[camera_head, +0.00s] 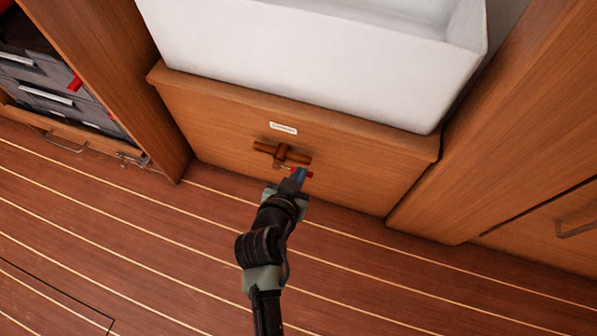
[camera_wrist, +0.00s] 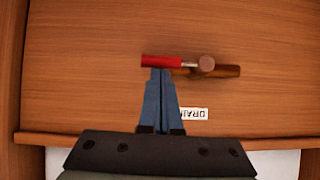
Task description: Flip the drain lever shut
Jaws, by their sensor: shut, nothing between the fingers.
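The drain lever has a red handle (camera_head: 309,175), mostly hidden behind my gripper in the head view. In the wrist view the red handle (camera_wrist: 162,61) lies level, joined by a short metal stem to the round end of a bronze-brown valve (camera_wrist: 206,65). The handle runs roughly along the valve's pipe. The valve body (camera_head: 282,153) also shows on the wooden panel in the head view. My gripper (camera_head: 298,173) is shut and empty. In the wrist view its fingertips (camera_wrist: 160,72) are at the handle's edge; I cannot tell whether they touch.
A label (camera_wrist: 193,114), upside down in the wrist view, is on the panel beside the valve. A white basin (camera_head: 320,60) stands above the panel's ledge (camera_head: 400,140). Wooden uprights flank it. Drawers (camera_head: 50,80) are at left. The striped floor (camera_head: 130,240) is clear.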

